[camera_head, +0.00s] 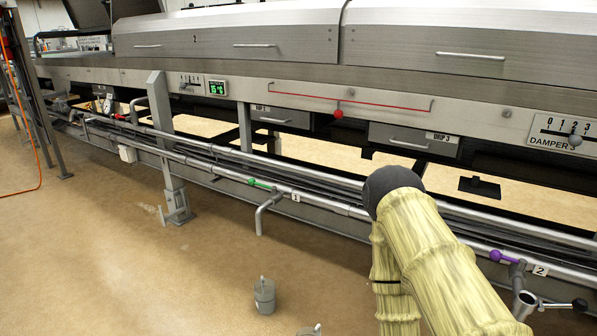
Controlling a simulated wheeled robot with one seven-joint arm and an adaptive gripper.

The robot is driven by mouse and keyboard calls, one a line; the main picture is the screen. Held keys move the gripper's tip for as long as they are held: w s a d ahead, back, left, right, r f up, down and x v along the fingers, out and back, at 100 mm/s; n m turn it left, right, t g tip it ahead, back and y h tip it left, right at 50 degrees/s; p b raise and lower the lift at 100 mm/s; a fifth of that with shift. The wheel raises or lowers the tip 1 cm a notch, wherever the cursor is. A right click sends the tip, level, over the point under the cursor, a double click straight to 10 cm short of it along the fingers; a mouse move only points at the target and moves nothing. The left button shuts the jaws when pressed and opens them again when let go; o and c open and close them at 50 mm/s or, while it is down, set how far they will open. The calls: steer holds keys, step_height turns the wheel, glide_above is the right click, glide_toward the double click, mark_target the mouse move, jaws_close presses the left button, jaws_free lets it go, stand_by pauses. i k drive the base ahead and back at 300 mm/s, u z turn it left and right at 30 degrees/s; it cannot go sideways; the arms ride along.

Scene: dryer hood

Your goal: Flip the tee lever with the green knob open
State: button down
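The lever with the green knob (252,182) sits on a tee of the lower pipe run, left of centre. Its short green arm lies roughly along the pipe, with the knob end to the left. A bent grey outlet pipe (264,208) hangs down just below it, beside a label "1" (295,198). My arm, in a yellow sleeve with a dark round joint, rises from the bottom right, well to the right of the lever. My gripper is not in view, and nothing visible touches the green lever.
A purple-knobbed lever (496,256) sits by label "2" (540,270), right of my arm. A metal fitting with black-ended handles (526,303) is below it. A grey canister (265,296) stands on the floor. Open floor lies left of the canister.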

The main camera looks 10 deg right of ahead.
mark_target(251, 182)
steer(key=z, duration=0.05)
steer(key=i, duration=0.65)
steer(key=u, duration=0.55)
steer(key=i, duration=0.5)
steer(key=u, duration=0.5)
